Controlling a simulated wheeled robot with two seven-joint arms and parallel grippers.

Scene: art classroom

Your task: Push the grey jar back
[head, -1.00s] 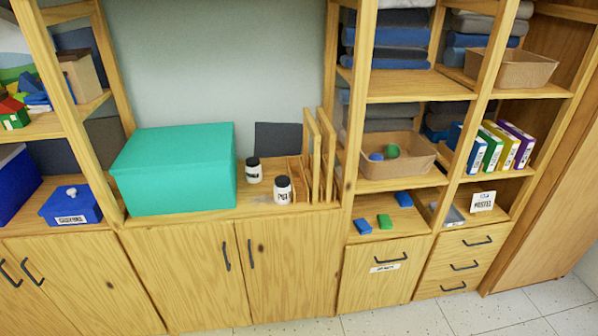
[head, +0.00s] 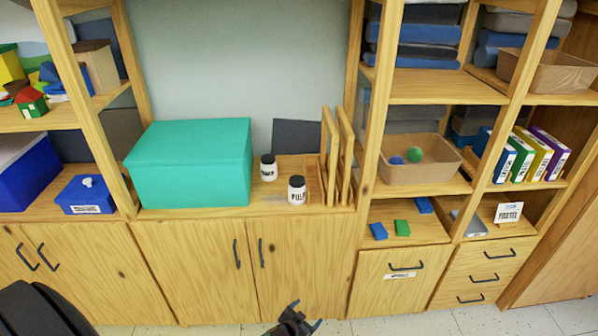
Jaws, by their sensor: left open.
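Two pale jars with black lids stand on the wooden counter (head: 240,211) between the teal box and the wooden rack. The nearer jar (head: 297,191) is close to the counter's front edge, with dark lettering on its front. The farther jar (head: 268,169) stands behind it to the left, also labelled. Both are upright; I cannot tell by colour which is the grey one. My left gripper (head: 305,322) is at the bottom edge, low in front of the cabinet doors, open and empty, well below the jars and touching neither. My right gripper is out of view.
A large teal box (head: 190,165) stands left of the jars. A wooden rack with upright panels (head: 337,160) stands close on their right. A dark panel (head: 297,136) leans at the wall behind. Little bare counter surrounds the jars.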

